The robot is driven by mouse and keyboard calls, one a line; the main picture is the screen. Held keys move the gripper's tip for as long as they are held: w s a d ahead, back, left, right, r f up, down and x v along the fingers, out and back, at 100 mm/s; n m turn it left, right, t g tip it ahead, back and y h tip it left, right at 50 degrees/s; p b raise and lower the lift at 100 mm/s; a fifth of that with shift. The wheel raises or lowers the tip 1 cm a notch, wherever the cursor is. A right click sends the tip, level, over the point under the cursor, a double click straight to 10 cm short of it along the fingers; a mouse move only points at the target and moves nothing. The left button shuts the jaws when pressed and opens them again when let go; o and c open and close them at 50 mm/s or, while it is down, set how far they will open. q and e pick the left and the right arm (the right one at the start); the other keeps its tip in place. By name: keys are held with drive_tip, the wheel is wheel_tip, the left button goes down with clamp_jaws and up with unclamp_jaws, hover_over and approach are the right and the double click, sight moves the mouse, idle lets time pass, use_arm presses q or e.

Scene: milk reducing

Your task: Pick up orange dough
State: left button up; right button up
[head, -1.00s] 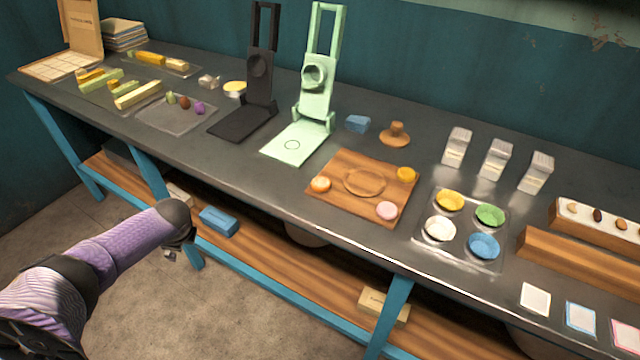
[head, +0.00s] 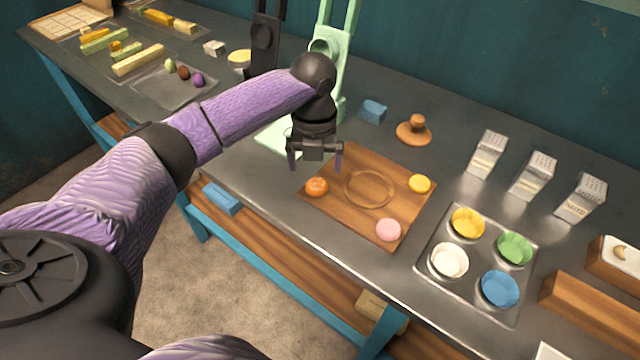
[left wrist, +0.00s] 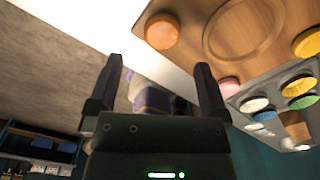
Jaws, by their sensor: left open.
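The orange dough (head: 316,187) is a small round piece at the left corner of a wooden board (head: 345,215). In the left wrist view the orange dough (left wrist: 162,31) shows near the top, above and ahead of the fingertips. My left gripper (head: 315,168) is open and empty. In the head view it hangs over the board's far left corner, a little behind the dough and apart from it. Its two fingers (left wrist: 157,72) stand wide in the left wrist view with nothing gripped. A pink dough (head: 388,229) and a yellow dough (head: 420,183) lie on the same board.
A green press (head: 333,50) stands just behind my left gripper, partly hidden by my arm. A tray (head: 429,268) with several coloured cups lies right of the board. A blue block (head: 374,111) and a wooden stamp (head: 415,130) sit behind the board. Several cartons (head: 488,153) stand farther right.

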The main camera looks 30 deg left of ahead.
sight(316, 184)
use_arm(q)
wheel_tip(316, 184, down, 5)
drive_tip(key=shift+w+f+b, duration=0.15)
drive_tip(key=shift+b, duration=0.85)
drive_tip(key=shift+f, duration=0.3)
drive_tip(key=shift+r, duration=0.15)
drive_tip(key=shift+c, duration=1.3)
drive_tip(key=c, duration=1)
use_arm(e)
drive_tip(key=shift+s+d+f, duration=0.15)
drive_tip(key=shift+d+f, duration=0.1)
drive_tip(key=shift+f, duration=0.3)
drive_tip(key=shift+s+d+f, duration=0.1)
drive_tip(key=shift+d+f, duration=0.1)
drive_tip(key=shift+f, duration=0.35)
